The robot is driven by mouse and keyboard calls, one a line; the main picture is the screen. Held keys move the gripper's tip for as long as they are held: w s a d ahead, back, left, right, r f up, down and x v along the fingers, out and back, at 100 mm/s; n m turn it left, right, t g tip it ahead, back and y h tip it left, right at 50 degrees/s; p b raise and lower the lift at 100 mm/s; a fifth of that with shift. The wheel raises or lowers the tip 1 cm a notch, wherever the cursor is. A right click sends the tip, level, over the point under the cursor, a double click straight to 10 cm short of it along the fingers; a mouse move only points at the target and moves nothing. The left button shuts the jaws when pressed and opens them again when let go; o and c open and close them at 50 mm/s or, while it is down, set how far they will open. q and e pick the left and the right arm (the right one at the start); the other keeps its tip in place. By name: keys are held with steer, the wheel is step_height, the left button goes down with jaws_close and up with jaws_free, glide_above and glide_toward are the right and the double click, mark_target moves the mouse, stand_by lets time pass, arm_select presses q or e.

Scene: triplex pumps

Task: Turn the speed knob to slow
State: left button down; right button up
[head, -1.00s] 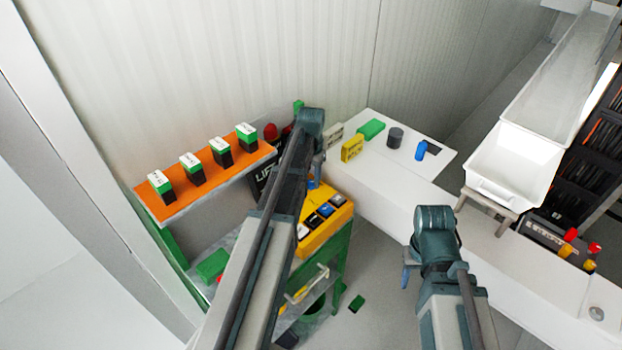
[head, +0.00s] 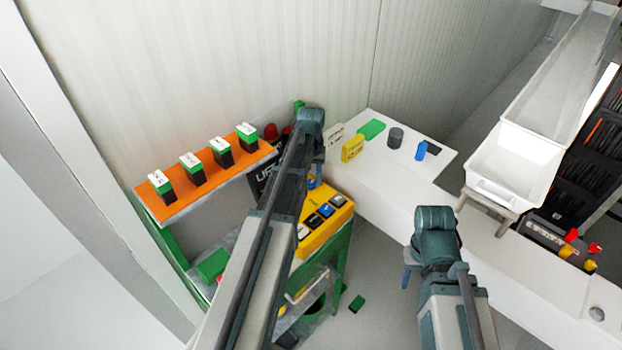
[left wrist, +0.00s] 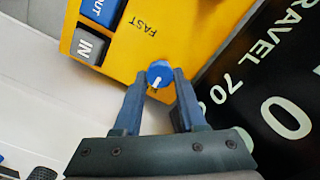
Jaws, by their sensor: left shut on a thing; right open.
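The speed knob (left wrist: 158,72) is a small blue cylinder with a white pointer line, on the yellow control box (left wrist: 190,25). My left gripper (left wrist: 160,80) is shut on the knob, with one finger on each side of it. The pointer line faces down toward the gripper's palm in the left wrist view. The word FAST is printed above and left of the knob; I see no slow label. In the head view, my left arm partly covers the yellow box (head: 324,226). My right gripper (head: 406,277) is open and empty, away from the box.
Blue and grey buttons, one marked IN, sit beside the knob. A black panel (left wrist: 270,80) lettered TRAVEL borders the box. An orange shelf (head: 213,183) with several green-and-black blocks stands left. A white counter (head: 385,185) with small items is behind.

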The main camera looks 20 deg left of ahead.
mark_target(311, 182)
arm_select(q)
steer(key=shift+c, duration=2.4)
jaws_free()
steer(key=shift+r, duration=0.1)
step_height(311, 182, up, 14)
steer(key=p, duration=1.3)
steer(key=shift+p, duration=0.4)
steer(key=shift+f, duration=0.2)
